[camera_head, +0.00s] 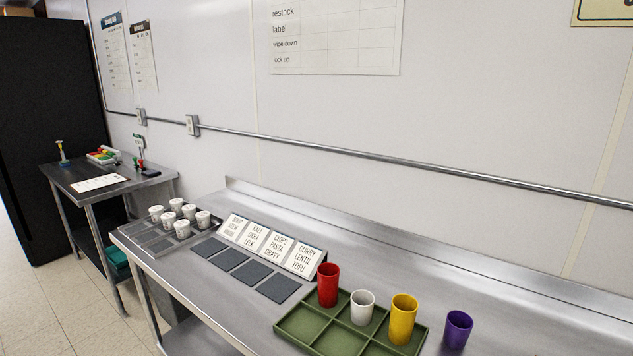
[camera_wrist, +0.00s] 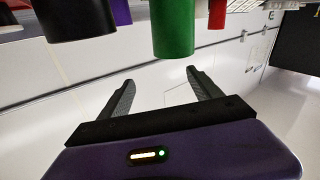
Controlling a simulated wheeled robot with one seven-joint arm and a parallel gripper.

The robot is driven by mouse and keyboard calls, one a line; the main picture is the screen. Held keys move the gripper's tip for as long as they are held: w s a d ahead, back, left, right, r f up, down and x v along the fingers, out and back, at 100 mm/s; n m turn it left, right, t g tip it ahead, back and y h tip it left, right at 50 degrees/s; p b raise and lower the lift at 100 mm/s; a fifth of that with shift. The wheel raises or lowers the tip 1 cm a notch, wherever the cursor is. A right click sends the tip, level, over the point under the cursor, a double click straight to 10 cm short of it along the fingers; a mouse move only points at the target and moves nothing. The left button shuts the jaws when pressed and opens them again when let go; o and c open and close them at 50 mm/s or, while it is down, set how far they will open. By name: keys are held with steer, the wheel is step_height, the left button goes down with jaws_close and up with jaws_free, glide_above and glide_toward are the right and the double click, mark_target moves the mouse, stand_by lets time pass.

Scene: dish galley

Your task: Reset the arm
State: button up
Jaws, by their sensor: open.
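My gripper (camera_wrist: 162,88) shows only in the wrist view. Its two dark fingers stand apart with nothing between them, and a pale wall lies behind them. The head view does not show my arm or gripper. In the wrist view, a green cylinder (camera_wrist: 173,28) comes down from the top edge, just beyond the fingers and apart from them. A black cylinder (camera_wrist: 78,20) is to its left, and a red one (camera_wrist: 217,14) is to its right. Their upper parts are cut off by the frame.
On the steel counter (camera_head: 225,285), a green divided tray (camera_head: 298,328) bears a red cup (camera_head: 328,285), a white cup (camera_head: 362,307) and a yellow cup (camera_head: 403,319). A purple cup (camera_head: 457,329) stands right of it. Label cards (camera_head: 268,243), dark mats and small white tubs are further left.

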steer(key=s+a+f+g, duration=0.1)
steer(key=s+f+g, duration=0.1)
steer(key=s, duration=1.4)
steer(key=s+a+f+m+g, duration=0.1)
steer(key=s+a+f, duration=0.1)
steer(key=s, duration=1.4)
steer(key=shift+s+f+g+y, duration=0.3)
steer(key=shift+f+g, duration=0.1)
steer(key=shift+f, duration=0.05)
